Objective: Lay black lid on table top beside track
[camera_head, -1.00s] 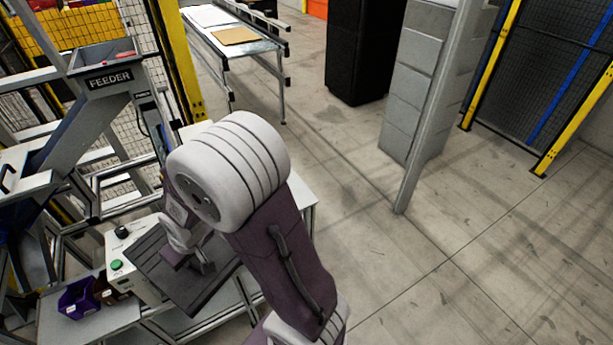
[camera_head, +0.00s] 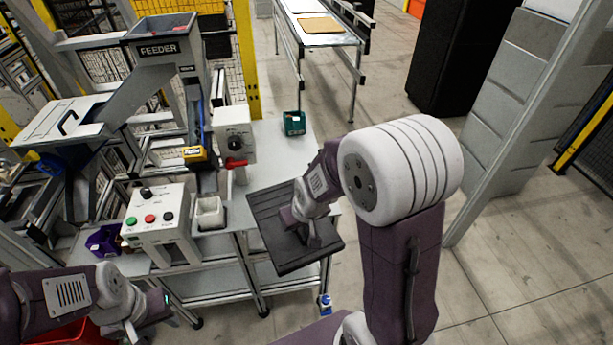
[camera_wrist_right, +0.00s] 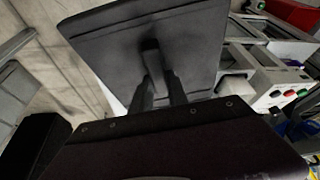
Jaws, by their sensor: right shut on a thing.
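The black lid (camera_head: 272,222) is a flat dark square plate, held in the air at the right front edge of the light grey table top (camera_head: 283,150). My right gripper (camera_wrist_right: 157,88) is shut on the lid's raised handle; the lid's dark face (camera_wrist_right: 200,35) fills the upper middle of the right wrist view. In the head view, my right arm partly covers the lid. My left gripper (camera_head: 140,322) is low at the left, away from the lid; its jaw opening is unclear. I cannot tell for certain which part is the track.
A feeder (camera_head: 160,48) with a chute stands behind the table. The table's back right is mostly clear.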

